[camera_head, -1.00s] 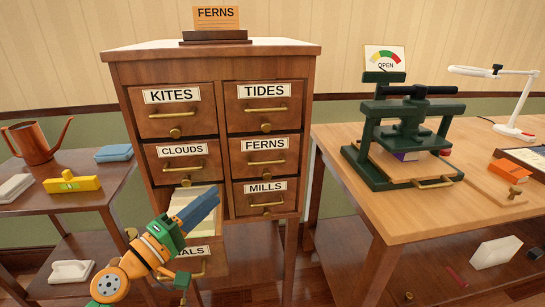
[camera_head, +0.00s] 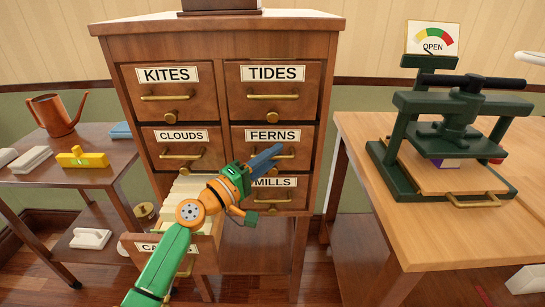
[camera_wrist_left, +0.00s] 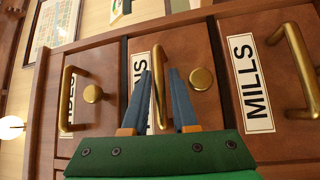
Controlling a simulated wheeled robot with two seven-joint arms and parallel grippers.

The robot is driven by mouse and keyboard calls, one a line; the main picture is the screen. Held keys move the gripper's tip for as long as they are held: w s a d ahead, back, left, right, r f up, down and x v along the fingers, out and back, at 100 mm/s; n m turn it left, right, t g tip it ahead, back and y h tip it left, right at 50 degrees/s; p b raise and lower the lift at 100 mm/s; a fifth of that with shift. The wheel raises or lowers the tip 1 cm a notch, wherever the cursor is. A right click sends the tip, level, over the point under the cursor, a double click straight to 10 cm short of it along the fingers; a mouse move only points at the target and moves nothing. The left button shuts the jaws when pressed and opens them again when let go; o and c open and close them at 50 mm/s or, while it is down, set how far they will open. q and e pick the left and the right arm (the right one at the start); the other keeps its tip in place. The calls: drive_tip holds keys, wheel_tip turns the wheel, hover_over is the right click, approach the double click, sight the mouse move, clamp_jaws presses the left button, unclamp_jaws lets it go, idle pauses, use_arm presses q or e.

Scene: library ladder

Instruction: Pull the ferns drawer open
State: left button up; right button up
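The ferns drawer (camera_head: 304,143) is shut, in the right column of the wooden cabinet, between the tides drawer above and the mills drawer below. Its brass handle (camera_head: 287,154) is partly hidden by my left gripper (camera_head: 270,154). In the left wrist view the ferns label is mostly covered by a finger, and part of the handle (camera_wrist_left: 156,55) shows between the two blue fingertips. My left gripper (camera_wrist_left: 163,75) is open, its fingers apart at the handle; I cannot tell whether they touch it. My right gripper is not in view.
The bottom-left drawer (camera_head: 208,252) stands open with cards inside, below my left arm. A table (camera_head: 400,230) with a green press (camera_head: 450,130) stands to the right. A side table (camera_head: 100,150) with a copper watering can (camera_head: 56,113) stands to the left.

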use_arm(q)
clamp_jaws()
idle(1.4)
